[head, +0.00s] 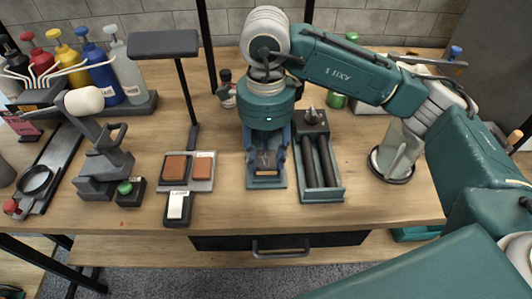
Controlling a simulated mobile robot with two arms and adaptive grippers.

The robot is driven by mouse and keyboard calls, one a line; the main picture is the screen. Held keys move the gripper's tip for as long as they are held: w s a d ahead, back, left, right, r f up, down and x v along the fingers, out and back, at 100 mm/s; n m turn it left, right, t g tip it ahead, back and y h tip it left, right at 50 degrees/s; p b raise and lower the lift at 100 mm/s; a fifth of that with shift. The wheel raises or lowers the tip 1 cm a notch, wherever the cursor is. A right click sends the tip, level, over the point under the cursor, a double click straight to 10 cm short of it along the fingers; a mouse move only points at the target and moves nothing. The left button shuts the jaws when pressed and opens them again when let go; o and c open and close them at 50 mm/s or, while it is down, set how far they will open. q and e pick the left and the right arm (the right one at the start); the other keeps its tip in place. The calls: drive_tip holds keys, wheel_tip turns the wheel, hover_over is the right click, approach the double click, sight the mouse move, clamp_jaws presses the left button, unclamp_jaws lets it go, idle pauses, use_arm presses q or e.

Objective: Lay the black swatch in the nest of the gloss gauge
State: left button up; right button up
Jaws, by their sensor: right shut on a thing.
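My right gripper (267,152) points down over the middle of the bench, its blue fingers around a small dark block with a tan edge (266,161), which looks like the black swatch. It is shut on this block. A blue-grey base (266,184) shows under and in front of the block. Whether the block touches it I cannot tell, as the gripper hides most of it. I cannot tell for sure whether this base is the gloss gauge. My left gripper is not in view.
Left of the gripper, a grey tray (201,185) holds brown squares, with a white-faced dark unit (178,208) in front. A dark tray with rollers (320,194) stands close right. A glass jar (393,160) is farther right. Coloured bottles (102,75) stand back left. Bare wood lies in front.

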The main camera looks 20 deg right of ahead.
drive_tip(key=o, duration=1)
drive_tip(key=shift+o, duration=0.2)
drive_tip(key=shift+r, duration=0.15)
wheel_tip(320, 180, up, 8)
drive_tip(key=shift+f, duration=0.15)
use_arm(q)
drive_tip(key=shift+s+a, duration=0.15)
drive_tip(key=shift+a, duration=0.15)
